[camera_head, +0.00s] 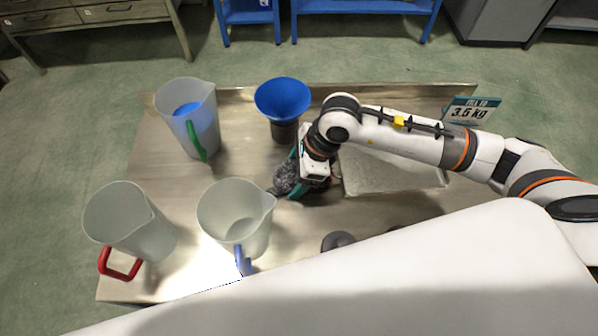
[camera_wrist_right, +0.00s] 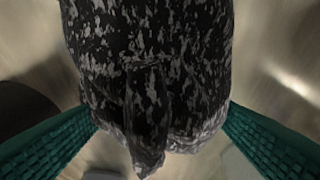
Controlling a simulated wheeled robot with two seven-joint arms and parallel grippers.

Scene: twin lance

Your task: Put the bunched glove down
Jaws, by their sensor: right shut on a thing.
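The bunched glove (camera_head: 285,178) is a speckled black and grey cloth bundle near the middle of the metal table. My right gripper (camera_head: 296,178) is shut on it, seen from above in the head view. In the right wrist view the glove (camera_wrist_right: 155,75) fills the middle between the two green ribbed fingers, with a loose end hanging towards the bottom. Whether the glove touches the table I cannot tell. My left gripper is not in view.
A jug with blue contents (camera_head: 188,118), a blue funnel (camera_head: 283,98) on a dark base, a red-handled jug (camera_head: 128,222) and a blue-handled jug (camera_head: 236,215) stand around the glove. A pale tray (camera_head: 390,172) lies right, near a 3.6 kg sign (camera_head: 471,110). Bare table (camera_head: 150,165) shows left.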

